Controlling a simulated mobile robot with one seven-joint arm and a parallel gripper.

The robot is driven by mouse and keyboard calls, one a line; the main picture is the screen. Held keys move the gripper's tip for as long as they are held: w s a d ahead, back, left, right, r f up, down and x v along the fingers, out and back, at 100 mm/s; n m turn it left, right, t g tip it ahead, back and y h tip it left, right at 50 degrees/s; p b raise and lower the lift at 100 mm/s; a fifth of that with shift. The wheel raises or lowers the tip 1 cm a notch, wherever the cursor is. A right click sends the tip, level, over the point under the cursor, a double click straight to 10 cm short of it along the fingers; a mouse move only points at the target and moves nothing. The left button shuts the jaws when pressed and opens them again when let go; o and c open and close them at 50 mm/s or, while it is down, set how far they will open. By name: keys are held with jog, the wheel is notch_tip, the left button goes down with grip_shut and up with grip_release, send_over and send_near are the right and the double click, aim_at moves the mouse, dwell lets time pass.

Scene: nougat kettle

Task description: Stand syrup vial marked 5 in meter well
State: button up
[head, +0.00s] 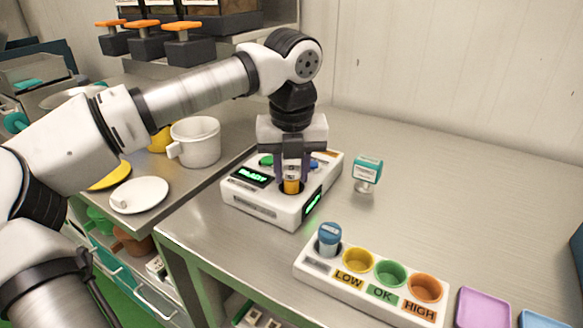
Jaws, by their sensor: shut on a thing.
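My gripper (291,176) points straight down over the white meter (262,212) and is shut on an amber vial (291,187). The vial is upright, and its lower end is at the dark round well in the meter's top. I cannot tell how deep it sits, and the fingers hide its upper part. No number can be read on it. The meter's display (251,175) glows green and seems to read READY. A second green display shows on its right side.
A white rack (314,268) at the front holds a blue-capped vial (329,238) beside yellow LOW, green OK and orange HIGH cups. A small teal-topped stand (367,172) is right of the meter. A white pot (197,143) and plate stand left. The counter's back right is clear.

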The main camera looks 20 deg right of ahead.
aim_at(293, 172)
jog(key=shift+f, duration=0.2)
jog(key=o, duration=0.8)
jog(key=shift+c, duration=0.2)
notch_tip(293, 172, up, 11)
jog(key=s+p, duration=0.1)
jog(key=p, duration=0.6)
jog(key=shift+s+a, duration=0.15)
jog(key=shift+a, duration=0.05)
